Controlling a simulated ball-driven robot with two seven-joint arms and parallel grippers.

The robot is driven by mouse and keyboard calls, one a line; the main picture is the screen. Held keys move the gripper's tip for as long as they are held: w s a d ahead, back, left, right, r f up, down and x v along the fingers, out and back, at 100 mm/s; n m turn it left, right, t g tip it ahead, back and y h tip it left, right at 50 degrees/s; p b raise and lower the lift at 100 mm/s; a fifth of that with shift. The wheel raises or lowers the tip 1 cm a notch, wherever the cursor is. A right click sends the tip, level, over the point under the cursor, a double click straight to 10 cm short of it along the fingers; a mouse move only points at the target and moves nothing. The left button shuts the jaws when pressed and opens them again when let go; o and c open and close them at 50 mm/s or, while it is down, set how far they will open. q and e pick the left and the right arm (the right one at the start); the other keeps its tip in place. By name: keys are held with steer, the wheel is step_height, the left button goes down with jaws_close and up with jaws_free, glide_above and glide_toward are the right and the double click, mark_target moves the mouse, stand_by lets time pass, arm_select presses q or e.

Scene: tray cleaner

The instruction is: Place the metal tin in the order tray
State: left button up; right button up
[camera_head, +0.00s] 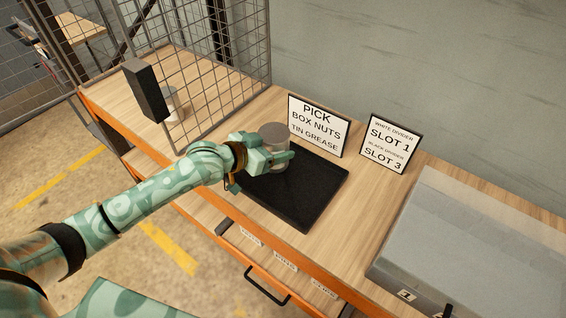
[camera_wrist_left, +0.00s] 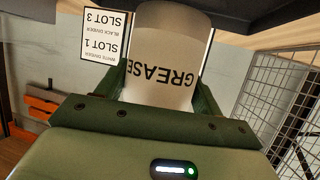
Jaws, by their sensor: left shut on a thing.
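The metal tin (camera_head: 274,133) is a grey-topped cylinder. In the left wrist view the tin (camera_wrist_left: 165,62) carries the word GREASE and sits between the two fingers. My left gripper (camera_head: 278,158) is shut on it, over the far left part of the order tray (camera_head: 305,194), a flat black tray on the bench. The gripper and arm hide that corner of the tray, so I cannot tell whether the tin touches it. The rest of the tray is empty. My right gripper is not in view.
A PICK sign (camera_head: 319,123) listing box nuts and tin grease stands behind the tray, with a SLOT sign (camera_head: 390,143) to its right. A grey case (camera_head: 480,245) fills the bench's right end. A wire mesh panel (camera_head: 215,80), black block (camera_head: 146,90) and pale cylinder (camera_head: 174,106) are left.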

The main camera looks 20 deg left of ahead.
arm_select(q)
steer(key=shift+w+d+f, duration=0.15)
steer(key=shift+d+f, duration=0.3)
steer(key=shift+f, duration=0.1)
steer(key=shift+w+d+f, duration=0.15)
steer(key=shift+d+f, duration=0.25)
steer(key=shift+f, duration=0.15)
steer(key=f, duration=0.1)
steer(key=f+b, duration=0.2)
steer(key=shift+d+f, duration=0.25)
steer(key=shift+f, duration=0.1)
steer(key=shift+w+r, duration=0.1)
steer(key=o, duration=1.2)
steer(key=shift+f, duration=0.2)
